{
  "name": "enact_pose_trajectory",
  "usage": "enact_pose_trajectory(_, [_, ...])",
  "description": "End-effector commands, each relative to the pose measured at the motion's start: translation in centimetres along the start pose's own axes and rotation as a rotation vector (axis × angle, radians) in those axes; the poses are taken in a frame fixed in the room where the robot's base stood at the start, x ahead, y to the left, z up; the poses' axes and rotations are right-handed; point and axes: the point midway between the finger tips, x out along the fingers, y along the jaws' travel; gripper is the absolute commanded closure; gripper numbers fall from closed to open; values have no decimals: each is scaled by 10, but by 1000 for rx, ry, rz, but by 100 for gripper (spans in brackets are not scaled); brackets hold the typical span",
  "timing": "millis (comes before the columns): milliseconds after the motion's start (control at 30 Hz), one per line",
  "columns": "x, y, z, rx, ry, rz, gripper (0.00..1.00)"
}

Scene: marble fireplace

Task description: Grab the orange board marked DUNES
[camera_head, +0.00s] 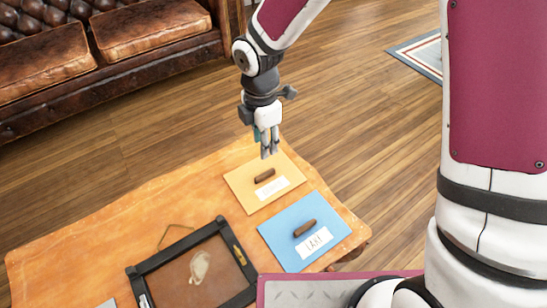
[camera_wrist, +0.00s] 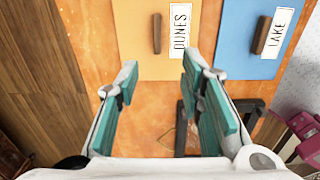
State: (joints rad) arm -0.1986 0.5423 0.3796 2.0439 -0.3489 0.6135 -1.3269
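The orange board marked DUNES (camera_head: 241,191) lies flat on the wooden table in the head view. It has a dark brown handle (camera_head: 264,176) and a white label. In the wrist view the board (camera_wrist: 137,58) is at the top, with its handle (camera_wrist: 157,33) upright in the picture and the label DUNES beside it. My gripper (camera_head: 269,153) is above the table by the board's far edge, pointing down. In the wrist view my gripper (camera_wrist: 158,68) has its two teal fingers wide apart, with nothing between them. The handle is ahead of the fingertips.
A blue board marked LAKE (camera_head: 279,238) with a similar handle lies right beside the orange one. A black-framed picture (camera_head: 175,258) lies on the table (camera_head: 110,222) at the front left. A brown leather sofa (camera_head: 145,38) stands behind, with open wooden floor between.

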Motion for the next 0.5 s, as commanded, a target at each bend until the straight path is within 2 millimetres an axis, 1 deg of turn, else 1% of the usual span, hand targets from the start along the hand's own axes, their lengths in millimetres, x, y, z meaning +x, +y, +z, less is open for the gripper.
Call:
enact_pose_trajectory(33, [7,1,-3,-16,4,-2,65])
enact_pose_trajectory(167, [22,2,-4,-27,8,-4,65])
enact_pose_trajectory(400, [68,1,-4,-25,6,-5,65])
enact_pose_trajectory(500, [82,2,-4,-24,6,-4,65])
